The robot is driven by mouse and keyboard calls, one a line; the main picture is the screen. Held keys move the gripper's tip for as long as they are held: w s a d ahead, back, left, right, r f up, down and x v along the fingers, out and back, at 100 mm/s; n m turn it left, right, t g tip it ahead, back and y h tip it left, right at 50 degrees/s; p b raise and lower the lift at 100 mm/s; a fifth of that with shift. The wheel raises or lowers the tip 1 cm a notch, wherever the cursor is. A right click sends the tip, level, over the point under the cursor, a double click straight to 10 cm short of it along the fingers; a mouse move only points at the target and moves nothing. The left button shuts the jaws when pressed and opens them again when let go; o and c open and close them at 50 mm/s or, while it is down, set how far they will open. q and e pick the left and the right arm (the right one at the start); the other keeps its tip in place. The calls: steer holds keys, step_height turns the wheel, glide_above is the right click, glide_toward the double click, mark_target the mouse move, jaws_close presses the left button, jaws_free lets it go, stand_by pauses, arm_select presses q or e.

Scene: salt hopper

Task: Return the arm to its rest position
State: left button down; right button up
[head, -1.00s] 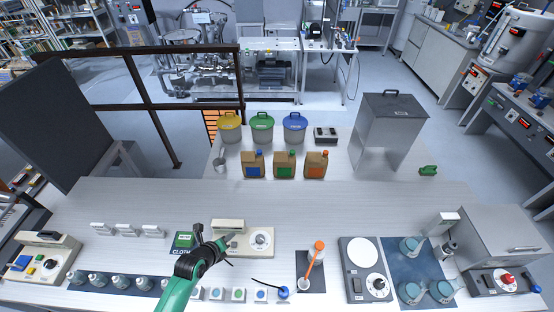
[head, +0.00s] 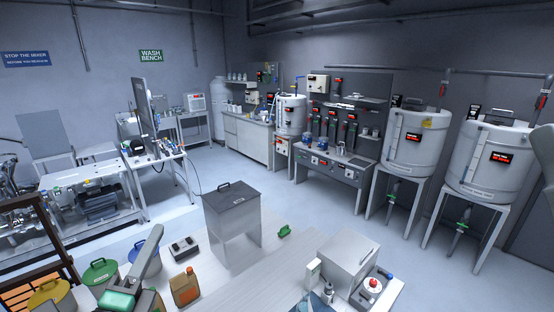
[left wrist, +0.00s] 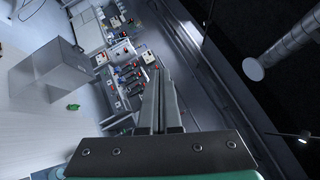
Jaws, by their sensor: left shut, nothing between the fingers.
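My left gripper (head: 157,231) shows at the bottom left of the head view, its long grey fingers pointing up from a green body. In the left wrist view the gripper (left wrist: 159,72) has its two grey fingers together with nothing between them. It is raised above the bench in front of the camera, and the fingers point out over the room. A grey lidded metal hopper (head: 232,225) stands to its right, apart from it. My right gripper does not show.
Yellow (head: 52,297), green (head: 102,275) and blue (head: 140,262) lidded buckets stand at the bottom left, near the gripper. A brown jug (head: 185,288) is close to its right. A grey box (head: 348,258) sits on the bench's right. Large tanks (head: 415,145) stand far behind.

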arm_select(q)
steer(key=s+d+r+n+t+h, duration=0.1)
steer(key=s+d+r+n+t, duration=0.2)
steer(key=s+r+n, duration=0.5)
steer(key=s+d+r+n+t+h, duration=0.1)
steer(key=s+d+r+n+t, duration=0.2)
steer(key=s+r+n, duration=0.5)
step_height(320, 180, up, 8)
steer(key=n+p, duration=0.1)
steer(key=n, duration=0.3)
steer(key=shift+n+t+h, duration=0.4)
steer(key=c, duration=1.5)
jaws_free()
steer(key=shift+c, duration=0.2)
